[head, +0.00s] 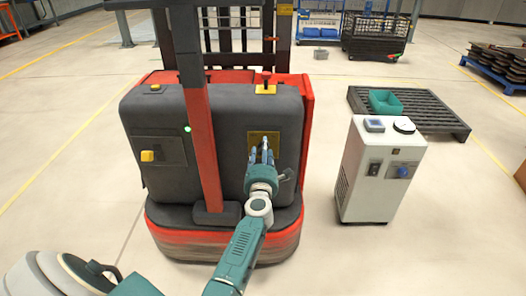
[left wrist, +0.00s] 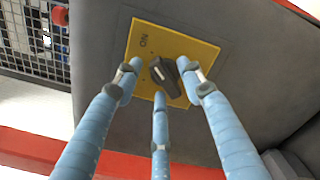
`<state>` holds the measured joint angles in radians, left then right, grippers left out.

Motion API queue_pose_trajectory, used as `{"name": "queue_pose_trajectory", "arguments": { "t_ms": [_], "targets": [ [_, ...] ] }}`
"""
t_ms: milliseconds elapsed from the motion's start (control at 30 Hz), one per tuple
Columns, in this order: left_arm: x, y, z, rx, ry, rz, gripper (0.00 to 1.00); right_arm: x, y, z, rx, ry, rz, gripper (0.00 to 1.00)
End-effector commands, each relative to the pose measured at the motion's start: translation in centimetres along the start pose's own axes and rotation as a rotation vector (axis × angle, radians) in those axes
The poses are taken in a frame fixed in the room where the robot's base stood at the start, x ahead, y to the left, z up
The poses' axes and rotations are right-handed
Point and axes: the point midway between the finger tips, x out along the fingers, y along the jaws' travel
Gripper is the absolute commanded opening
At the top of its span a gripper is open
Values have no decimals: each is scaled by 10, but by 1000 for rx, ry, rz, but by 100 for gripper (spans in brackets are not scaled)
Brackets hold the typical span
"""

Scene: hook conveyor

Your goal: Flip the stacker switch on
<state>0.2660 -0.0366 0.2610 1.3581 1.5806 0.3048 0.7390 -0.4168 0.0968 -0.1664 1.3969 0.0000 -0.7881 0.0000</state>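The stacker (head: 225,140) is a red and dark grey machine with a red mast post in front. Its switch is a black rotary knob (left wrist: 166,76) on a yellow plate (left wrist: 190,45) marked ON near one edge. The yellow plate also shows in the head view (head: 257,137), with the knob hidden behind my fingers. My left gripper (head: 265,152) points at the plate. In the left wrist view, its three blue fingers (left wrist: 160,85) are spread around the knob. I see no clear contact. My right gripper is out of view.
A white cabinet (head: 378,175) with controls stands to the right of the stacker. Behind it a dark pallet (head: 430,112) holds a green bin (head: 385,101). A yellow knob (head: 147,156) sits on the stacker's left side. The floor between stacker and cabinet is clear.

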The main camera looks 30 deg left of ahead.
Motion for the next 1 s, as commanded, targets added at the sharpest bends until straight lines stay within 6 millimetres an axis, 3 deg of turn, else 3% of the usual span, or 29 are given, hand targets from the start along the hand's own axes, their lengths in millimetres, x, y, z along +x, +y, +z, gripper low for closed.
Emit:
{"name": "queue_pose_trajectory", "arguments": {
  "t_ms": [500, 1000],
  "targets": [
    [-70, -1, -1, 0, 1, -2, 40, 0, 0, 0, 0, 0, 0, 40],
    [-74, -1, 0, 1, 0, -1, 40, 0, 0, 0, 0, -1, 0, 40]
  ]
}}
